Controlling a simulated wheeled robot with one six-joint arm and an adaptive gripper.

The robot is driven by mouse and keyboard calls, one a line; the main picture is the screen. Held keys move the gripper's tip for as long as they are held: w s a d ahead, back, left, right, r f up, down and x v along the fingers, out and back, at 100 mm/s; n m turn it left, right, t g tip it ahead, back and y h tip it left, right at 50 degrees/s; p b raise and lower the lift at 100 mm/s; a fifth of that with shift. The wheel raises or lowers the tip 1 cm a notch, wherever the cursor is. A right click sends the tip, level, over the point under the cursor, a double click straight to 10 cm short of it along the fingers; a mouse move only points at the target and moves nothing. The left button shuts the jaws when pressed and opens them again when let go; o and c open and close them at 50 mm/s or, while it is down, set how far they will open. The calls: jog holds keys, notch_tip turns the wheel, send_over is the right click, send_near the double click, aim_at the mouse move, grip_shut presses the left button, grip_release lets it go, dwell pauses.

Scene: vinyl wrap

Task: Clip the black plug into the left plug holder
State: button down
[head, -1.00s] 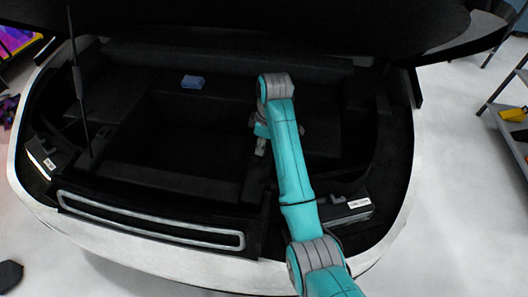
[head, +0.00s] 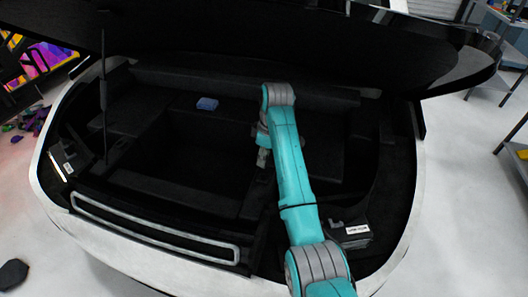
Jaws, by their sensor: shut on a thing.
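My teal arm reaches into the open, dark trunk of a white car. My gripper (head: 262,158) is small and dark at the arm's far end, right of the deep central well, partly hidden by the arm. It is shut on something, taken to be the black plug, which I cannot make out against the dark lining. A dark fitting with a white label (head: 68,168) sits at the trunk's left side. A similar labelled fitting (head: 355,231) sits at the right, beside my arm. I cannot tell whether either is a plug holder.
The raised lid (head: 300,45) hangs over the trunk. A thin strut (head: 104,90) stands at the left. A light-rimmed strip (head: 150,228) runs along the front edge. Shelving stands at the far right.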

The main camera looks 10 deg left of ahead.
jog(key=shift+w+a+f, duration=0.1)
jog(key=shift+f, duration=2.15)
jog(key=shift+f, duration=1.15)
dwell(1.3)
jog(key=c, duration=0.9)
grip_release()
jog(key=shift+o, duration=0.2)
